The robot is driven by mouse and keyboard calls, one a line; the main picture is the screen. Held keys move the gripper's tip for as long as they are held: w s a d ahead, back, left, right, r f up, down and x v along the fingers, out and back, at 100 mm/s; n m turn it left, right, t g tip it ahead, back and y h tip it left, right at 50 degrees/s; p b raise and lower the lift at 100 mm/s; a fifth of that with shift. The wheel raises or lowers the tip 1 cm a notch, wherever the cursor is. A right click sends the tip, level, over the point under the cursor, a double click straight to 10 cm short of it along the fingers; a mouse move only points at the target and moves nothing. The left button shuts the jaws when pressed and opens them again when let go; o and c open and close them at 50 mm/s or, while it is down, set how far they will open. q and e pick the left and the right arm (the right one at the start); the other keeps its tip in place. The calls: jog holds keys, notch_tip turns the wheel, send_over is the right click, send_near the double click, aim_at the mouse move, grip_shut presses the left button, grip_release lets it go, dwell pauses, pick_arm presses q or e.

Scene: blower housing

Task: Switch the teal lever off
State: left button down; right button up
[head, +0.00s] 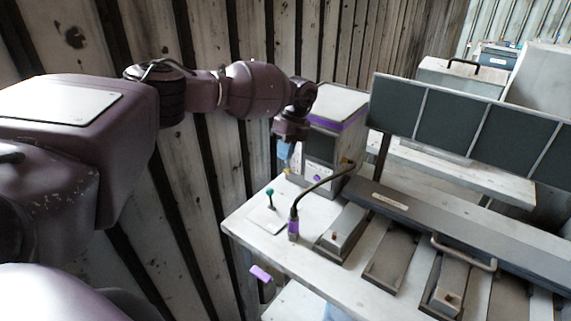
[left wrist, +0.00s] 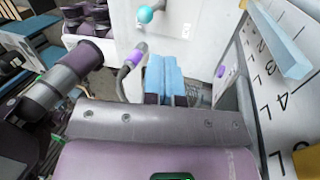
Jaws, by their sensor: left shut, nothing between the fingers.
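The teal lever (head: 269,192) has a round teal knob on a thin dark stem, standing on a pale plate (head: 266,219) near the left end of the white bench. In the left wrist view the teal knob (left wrist: 145,14) is at the top, beyond the fingertips. My left gripper (head: 285,166) points down behind and slightly right of the lever in the head view, apart from it. Its light blue fingers (left wrist: 165,68) are together and empty. My right gripper is in neither view.
A grey box with a purple band (head: 335,124) stands close to my left gripper. A dark bent hose with a purple end (head: 293,229) rises right of the lever plate. Dark panels (head: 446,122) stand further right.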

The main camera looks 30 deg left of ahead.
pick_arm(q)
send_near(270, 199)
notch_tip(270, 199, down, 3)
jog(key=shift+w+a+f+p, duration=0.15)
jog(key=shift+f+p, duration=0.35)
jog(key=shift+f, duration=0.35)
jog(key=shift+w, duration=0.1)
